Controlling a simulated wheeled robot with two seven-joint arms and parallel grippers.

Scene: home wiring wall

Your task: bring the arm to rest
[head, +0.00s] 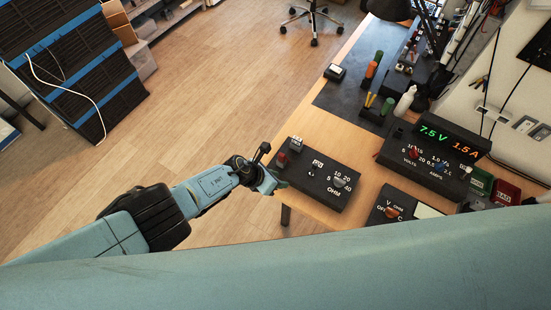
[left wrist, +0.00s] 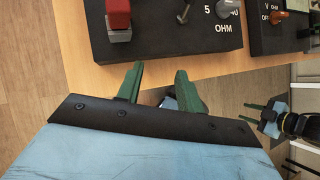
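My left arm comes in from the left in the head view, and its gripper (head: 274,184) is by the near left edge of the wooden workbench (head: 305,205), beside the black OHM box (head: 322,189). In the left wrist view the two green fingers of my left gripper (left wrist: 160,70) stand apart with nothing between their tips. The OHM box (left wrist: 165,35) lies just beyond them, apart from them. My right gripper (left wrist: 259,117) shows at the right of the left wrist view, its green fingers apart and empty. It is not seen in the head view.
A power supply (head: 433,160) reading 7.5 V and 1.5 A stands on the bench. A meter (head: 396,210) with an orange knob is near it. A dark mat (head: 345,97) holds tools and bottles. Wooden floor (head: 215,95) is clear left of the bench. Dark slatted stack (head: 75,70) stands upper left.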

